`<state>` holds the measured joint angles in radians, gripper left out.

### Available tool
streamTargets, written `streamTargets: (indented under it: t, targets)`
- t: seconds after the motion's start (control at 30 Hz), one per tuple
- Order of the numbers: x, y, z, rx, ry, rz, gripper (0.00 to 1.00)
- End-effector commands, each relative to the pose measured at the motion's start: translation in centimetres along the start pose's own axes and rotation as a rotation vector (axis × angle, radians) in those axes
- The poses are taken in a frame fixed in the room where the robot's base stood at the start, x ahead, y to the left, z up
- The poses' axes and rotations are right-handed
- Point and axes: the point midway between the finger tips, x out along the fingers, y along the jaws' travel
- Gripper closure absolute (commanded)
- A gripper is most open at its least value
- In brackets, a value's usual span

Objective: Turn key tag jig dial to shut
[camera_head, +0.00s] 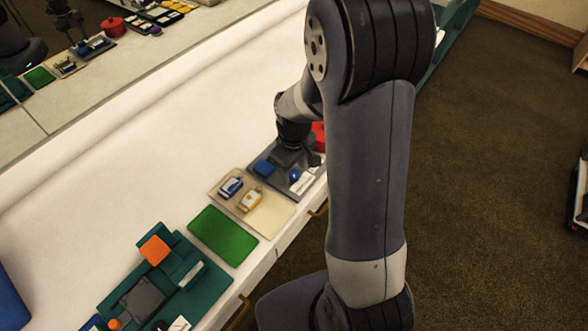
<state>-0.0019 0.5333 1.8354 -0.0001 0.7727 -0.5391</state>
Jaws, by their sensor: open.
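A dark grey board (278,183) lies on the white counter near its front edge, partly hidden behind my arm. It carries a blue block (264,168), a small round blue knob (294,175) and a white label (303,184). This looks like the key tag jig and its dial, but the dial's setting is too small to read. My gripper (298,160) is open and points down over the board, close to the blue knob. I cannot tell whether it touches the knob. Two tags, one blue and white (230,187), one yellow and white (249,200), lie on a beige tray (270,213).
A green mat (223,236) lies left of the tray. A teal fixture (205,293) with an orange block (154,250) stands farther left. A red object (319,136) sits behind my gripper. A mirror at upper left reflects the counter. The counter's back is clear.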

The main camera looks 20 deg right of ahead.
Motion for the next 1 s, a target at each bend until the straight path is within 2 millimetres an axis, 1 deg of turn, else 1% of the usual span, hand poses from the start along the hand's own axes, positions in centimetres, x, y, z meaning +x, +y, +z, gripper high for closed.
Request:
streamTargets:
  t: [0.03,0.13,0.4,0.47,0.9,0.97,1.0]
  targets:
    - [0.48,-0.04,0.07,0.0,-0.003,-0.002,0.5]
    - [0.93,-0.02,0.04,0.0,-0.001,0.0,0.5]
    - [1.06,-0.02,0.03,0.0,0.0,0.0,0.5]
    - [1.05,-0.02,0.03,0.0,0.0,0.0,0.54]
    - [1.02,-0.02,0.02,0.0,0.0,0.0,0.9]
    - [1.02,-0.02,0.02,0.0,0.0,0.0,0.94]
    - [1.02,-0.02,0.02,0.0,0.0,0.0,0.94]
